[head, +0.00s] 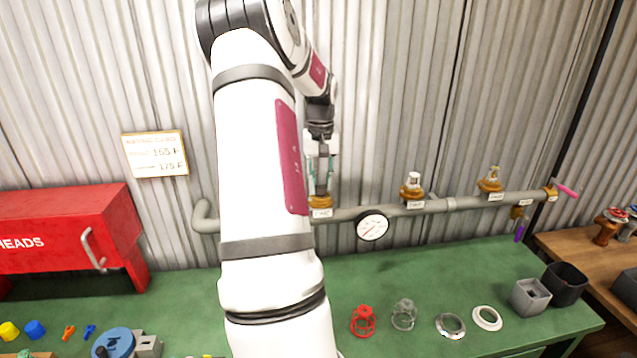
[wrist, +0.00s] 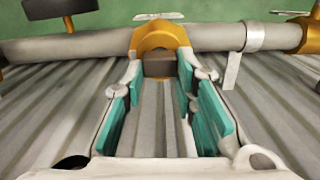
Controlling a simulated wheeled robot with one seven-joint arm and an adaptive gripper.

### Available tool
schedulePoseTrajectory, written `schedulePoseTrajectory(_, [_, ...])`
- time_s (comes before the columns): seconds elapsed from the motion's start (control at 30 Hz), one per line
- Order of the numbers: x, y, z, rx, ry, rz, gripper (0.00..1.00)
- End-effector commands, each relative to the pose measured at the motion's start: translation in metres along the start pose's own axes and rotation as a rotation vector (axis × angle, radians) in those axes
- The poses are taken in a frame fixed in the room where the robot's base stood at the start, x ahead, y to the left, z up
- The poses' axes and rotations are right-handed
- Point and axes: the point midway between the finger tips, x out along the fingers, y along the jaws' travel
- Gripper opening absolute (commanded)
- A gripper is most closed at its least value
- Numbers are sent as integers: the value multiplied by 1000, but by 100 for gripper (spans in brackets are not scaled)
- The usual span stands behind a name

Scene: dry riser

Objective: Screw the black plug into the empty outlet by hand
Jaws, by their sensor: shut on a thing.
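My gripper (head: 320,182) points down at the leftmost brass outlet (head: 320,202) on the grey pipe. In the wrist view the gripper (wrist: 160,72) has its teal-padded fingers on either side of a dark, square-ended plug (wrist: 160,66). The plug sits at the mouth of the brass outlet (wrist: 160,36), in line with it. How deep it is in the thread is hidden. In the head view the plug cannot be made out between the fingers.
The pipe (head: 345,214) carries a gauge (head: 372,227) and two brass outlets with heads, middle (head: 412,190) and right (head: 490,185). A red box (head: 70,228) stands left. Cages, rings and small bins (head: 531,297) lie on the green bench (head: 400,275).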

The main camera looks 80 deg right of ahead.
Motion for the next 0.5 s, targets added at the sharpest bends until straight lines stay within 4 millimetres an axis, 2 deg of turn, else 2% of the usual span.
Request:
schedulePoseTrajectory(0.23, [1, 1, -1, 336, 5, 2, 0])
schedulePoseTrajectory(0.5, [-1, 4, 0, 412, 3, 1, 0])
